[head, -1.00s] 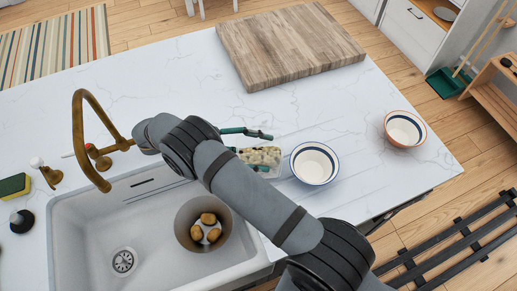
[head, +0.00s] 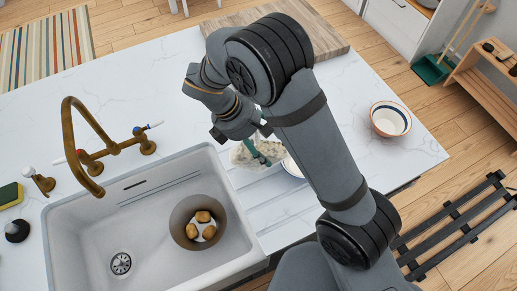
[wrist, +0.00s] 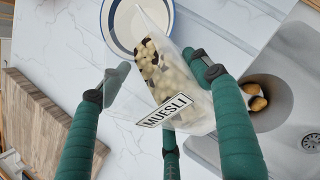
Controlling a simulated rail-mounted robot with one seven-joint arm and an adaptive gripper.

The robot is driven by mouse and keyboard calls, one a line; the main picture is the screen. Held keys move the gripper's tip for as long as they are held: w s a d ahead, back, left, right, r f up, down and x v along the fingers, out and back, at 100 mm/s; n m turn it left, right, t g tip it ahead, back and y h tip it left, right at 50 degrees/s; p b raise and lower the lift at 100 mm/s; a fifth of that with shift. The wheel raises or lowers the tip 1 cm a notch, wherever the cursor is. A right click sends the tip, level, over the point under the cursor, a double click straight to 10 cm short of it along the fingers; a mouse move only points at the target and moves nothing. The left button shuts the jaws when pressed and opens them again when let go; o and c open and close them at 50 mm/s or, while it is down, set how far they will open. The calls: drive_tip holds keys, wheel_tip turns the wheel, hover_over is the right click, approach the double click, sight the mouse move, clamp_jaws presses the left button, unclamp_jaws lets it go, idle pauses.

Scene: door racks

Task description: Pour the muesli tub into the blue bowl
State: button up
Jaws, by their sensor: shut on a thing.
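The clear muesli tub (wrist: 172,85), with pale and dark pieces inside and a MUESLI label, is between the green fingers of my gripper (wrist: 156,72), which is shut on it. The tub (head: 243,155) also shows in the head view, left of the bowl, partly covered by my gripper (head: 258,147). It looks tilted in the wrist view; its height over the counter is unclear. The blue bowl (wrist: 120,28), white with a blue rim, lies just beyond the tub and looks empty where visible. In the head view my arm hides most of the blue bowl (head: 290,168).
An orange-rimmed bowl (head: 390,120) stands at the counter's right. A wooden board (head: 335,38) lies at the back. Bare counter lies between the bowls and board.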

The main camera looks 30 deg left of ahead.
sight(271, 139)
drive_tip(key=b, duration=0.1)
drive_tip(key=y+b, duration=0.1)
drive_tip(key=g+y+b, duration=0.1)
drive_tip(key=shift+w+d+f, duration=0.25)
drive_tip(key=shift+d, duration=0.05)
drive_tip(key=shift+w+d+r+g+y+b, duration=0.2)
drive_tip(key=shift+g+y+b, duration=0.25)
drive_tip(key=shift+y, duration=0.15)
drive_tip(key=shift+w+d+r+g+y+b, duration=0.2)
drive_tip(key=shift+g+y+b, duration=0.2)
drive_tip(key=shift+y, duration=0.2)
drive_tip(key=shift+w+d+r+g+y+b, duration=0.15)
drive_tip(key=shift+d+r+g+y+b, duration=0.25)
drive_tip(key=shift+y+b, duration=0.45)
drive_tip(key=shift+s+a+r+p, duration=0.1)
drive_tip(key=shift+s+r+p, duration=0.15)
drive_tip(key=shift+r+p, duration=0.15)
drive_tip(key=shift+a, duration=0.25)
drive_tip(key=shift+d, duration=0.15)
drive_tip(key=shift+r+g, duration=0.25)
drive_tip(key=shift+r, duration=0.1)
drive_tip(key=shift+w+d+f+g+y+b, duration=0.2)
drive_tip(key=shift+y+b, duration=0.25)
drive_tip(key=shift+b, duration=0.45)
drive_tip(key=shift+w+d+f+g+y+b, duration=0.1)
drive_tip(key=shift+w+d+g+y+b, duration=0.2)
drive_tip(key=shift+b, duration=0.6)
